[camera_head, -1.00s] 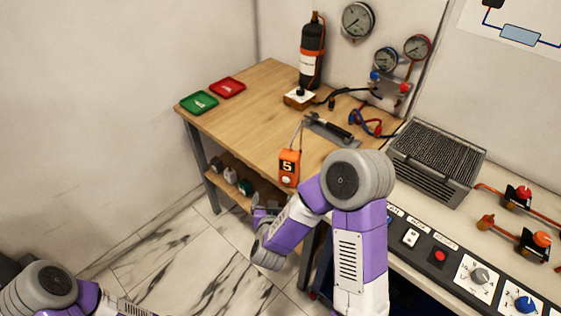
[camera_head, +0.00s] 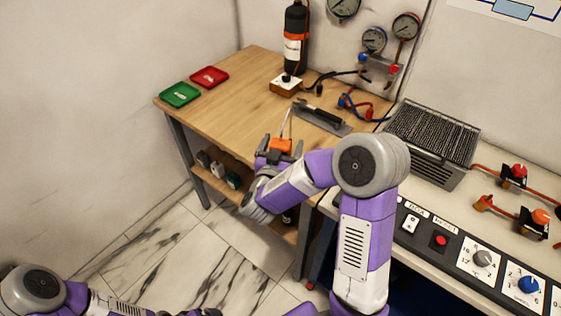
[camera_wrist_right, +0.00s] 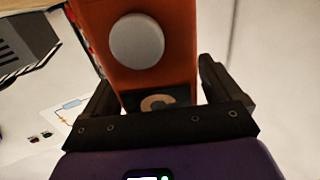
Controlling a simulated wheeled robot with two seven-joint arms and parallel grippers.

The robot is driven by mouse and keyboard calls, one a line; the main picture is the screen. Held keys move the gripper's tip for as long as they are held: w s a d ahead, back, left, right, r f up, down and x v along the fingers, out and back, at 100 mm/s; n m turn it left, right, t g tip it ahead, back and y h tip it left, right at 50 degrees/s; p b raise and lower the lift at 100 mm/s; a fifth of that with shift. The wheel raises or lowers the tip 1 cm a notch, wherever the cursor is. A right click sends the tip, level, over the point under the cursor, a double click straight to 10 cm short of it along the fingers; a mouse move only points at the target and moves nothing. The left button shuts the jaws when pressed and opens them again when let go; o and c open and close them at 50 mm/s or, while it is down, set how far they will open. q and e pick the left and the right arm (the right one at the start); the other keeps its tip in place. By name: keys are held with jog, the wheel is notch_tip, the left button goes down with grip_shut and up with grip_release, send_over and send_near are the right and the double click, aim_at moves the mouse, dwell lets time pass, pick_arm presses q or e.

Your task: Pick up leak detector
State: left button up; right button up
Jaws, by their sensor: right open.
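The leak detector (camera_head: 280,146) is a small orange box with a thin probe rising from it, at the front edge of the wooden bench. My right gripper (camera_head: 279,151) is open around it in the head view, its fingers to either side, and hides its lower part. In the right wrist view the orange body (camera_wrist_right: 178,48) with a round grey-white knob fills the gap between the open fingers; a dark label with a pale figure is partly cut off by the gripper. I cannot tell whether the fingers touch it. My left gripper is out of view; only its arm shows at bottom left.
The wooden bench (camera_head: 232,105) carries a green tray (camera_head: 180,94), a red tray (camera_head: 209,77), a black cylinder (camera_head: 295,45) and a dark tool on a grey plate (camera_head: 322,116) behind the detector. A grey vented box (camera_head: 432,141) stands right. A shelf lies below.

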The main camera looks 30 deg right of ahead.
jog(key=shift+w, duration=0.1)
jog(key=shift+r, duration=0.1)
jog(key=c, duration=1.4)
